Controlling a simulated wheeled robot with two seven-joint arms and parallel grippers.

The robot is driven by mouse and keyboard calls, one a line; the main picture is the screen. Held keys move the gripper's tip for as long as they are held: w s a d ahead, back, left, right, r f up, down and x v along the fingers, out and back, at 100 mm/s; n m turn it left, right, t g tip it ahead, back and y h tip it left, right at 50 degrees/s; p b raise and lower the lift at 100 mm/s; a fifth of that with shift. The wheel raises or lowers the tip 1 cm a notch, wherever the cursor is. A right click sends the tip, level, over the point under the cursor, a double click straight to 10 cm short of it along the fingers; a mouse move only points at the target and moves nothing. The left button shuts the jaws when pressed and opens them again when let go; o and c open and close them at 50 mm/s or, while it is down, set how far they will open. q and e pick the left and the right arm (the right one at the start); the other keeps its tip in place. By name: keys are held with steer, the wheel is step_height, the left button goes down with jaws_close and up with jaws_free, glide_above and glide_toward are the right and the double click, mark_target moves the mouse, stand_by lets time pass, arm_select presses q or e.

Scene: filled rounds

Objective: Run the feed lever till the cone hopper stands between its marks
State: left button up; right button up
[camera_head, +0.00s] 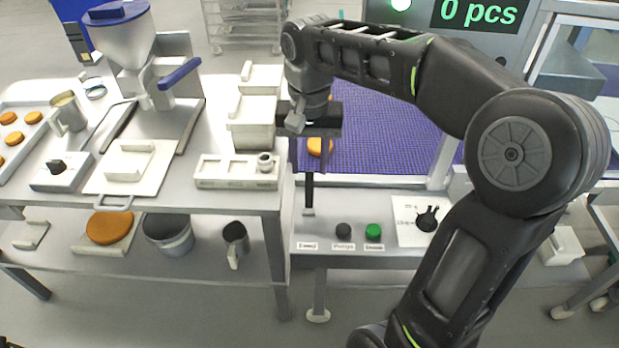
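The cone hopper (122,42) is a pale cone with a blue rim on a grey stand at the back left. A blue feed lever (180,74) sticks out to its right, tilted up. The hopper's marks and fill level are too small to make out. My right gripper (310,165) points down near the purple belt's left edge, right of the lever and well apart from it. Its fingers look apart, with nothing clearly held. An orange round (318,147) shows on the belt beside and behind them. My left gripper is not in view.
White bins (252,125) stand between the lever and my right gripper. A panel with a green button (374,231) fronts the purple belt (385,130).

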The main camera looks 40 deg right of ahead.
mark_target(309, 178)
step_height(309, 178, down, 5)
steer(key=shift+f, duration=0.15)
jaws_close()
stand_by(0.4)
stand_by(1.1)
